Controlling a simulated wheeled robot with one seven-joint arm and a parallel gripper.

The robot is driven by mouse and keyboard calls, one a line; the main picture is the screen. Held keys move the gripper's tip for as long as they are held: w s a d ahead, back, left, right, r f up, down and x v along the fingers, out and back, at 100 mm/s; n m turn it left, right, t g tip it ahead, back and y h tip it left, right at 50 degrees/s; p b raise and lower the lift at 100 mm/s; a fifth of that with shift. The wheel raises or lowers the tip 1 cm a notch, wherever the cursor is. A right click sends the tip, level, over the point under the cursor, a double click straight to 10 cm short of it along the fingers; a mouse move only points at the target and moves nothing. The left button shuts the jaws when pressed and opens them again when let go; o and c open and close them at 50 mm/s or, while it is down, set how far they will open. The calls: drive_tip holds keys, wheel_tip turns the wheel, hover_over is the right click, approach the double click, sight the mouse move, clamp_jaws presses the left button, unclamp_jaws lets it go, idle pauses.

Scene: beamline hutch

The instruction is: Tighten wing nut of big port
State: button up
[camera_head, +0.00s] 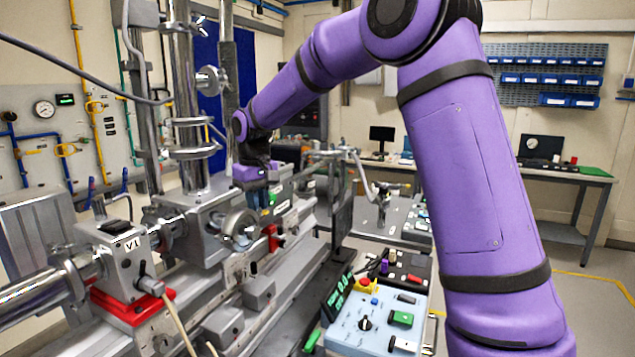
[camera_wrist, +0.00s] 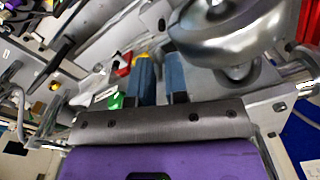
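In the wrist view, my gripper (camera_wrist: 160,80) shows two blue-grey fingers standing apart with a narrow gap. I see nothing held between them. A large rounded silver metal body (camera_wrist: 225,35) is just right of the fingers, close to the right one; it may be the big port. A small lobe sticks out at its lower edge, but I cannot tell whether it is the wing nut. A round flange (camera_head: 240,228) is on the chamber's near right side.
A valve box marked V1 (camera_head: 125,255) on a red base stands at the left. A light-blue control box (camera_head: 375,320) with buttons is at the front. A workbench (camera_head: 560,172) with blue bins above stands at the back right. Open floor lies at the right.

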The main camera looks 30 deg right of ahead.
drive_tip(key=n, duration=0.4)
wheel_tip(320, 180, up, 11)
drive_tip(key=s+d+r+m+t, duration=0.1)
drive_tip(key=s+d+m+t, duration=0.1)
drive_tip(key=s, duration=1.2)
drive_tip(key=s+d+m+t, duration=0.1)
drive_tip(key=s+d+m, duration=0.1)
drive_tip(key=s, duration=1.1)
drive_tip(key=shift+s+d+r+t+h, duration=0.35)
drive_tip(key=shift+d+t+h, duration=0.05)
drive_tip(key=shift+d, duration=0.1)
drive_tip(key=shift+o, duration=0.2)
